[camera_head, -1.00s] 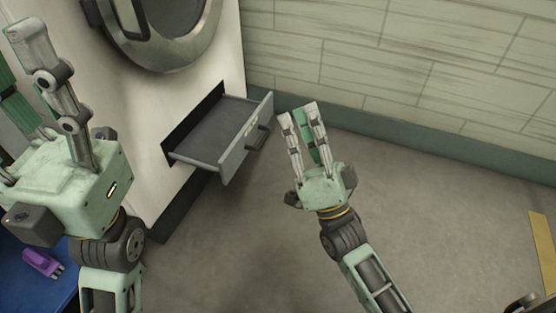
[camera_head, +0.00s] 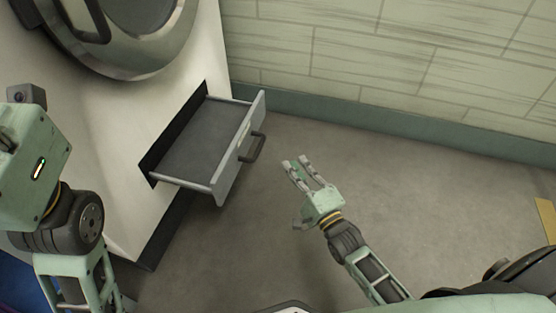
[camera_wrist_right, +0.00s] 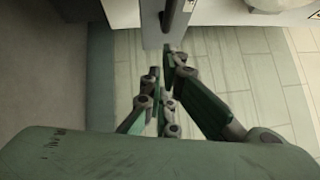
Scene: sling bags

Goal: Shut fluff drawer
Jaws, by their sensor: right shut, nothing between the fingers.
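The fluff drawer (camera_head: 205,150) is a grey, shallow, empty tray pulled out of the lower front of a white machine (camera_head: 110,140). Its front panel (camera_head: 238,150) carries a dark bar handle (camera_head: 254,147). My right gripper (camera_head: 303,164) is shut and empty, in front of the drawer, to the right of the handle and apart from it in the head view. In the right wrist view its fingers (camera_wrist_right: 162,62) point toward the grey drawer front (camera_wrist_right: 180,20) at the top. My left gripper (camera_head: 30,165) shows only its body at the left edge; its fingers are out of frame.
A round metal door (camera_head: 130,40) sits on the machine above the drawer. A tiled wall (camera_head: 400,60) with a green skirting (camera_head: 400,125) runs behind. Bare grey floor (camera_head: 420,200) lies around my right gripper. A blue surface (camera_head: 15,270) shows at the lower left.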

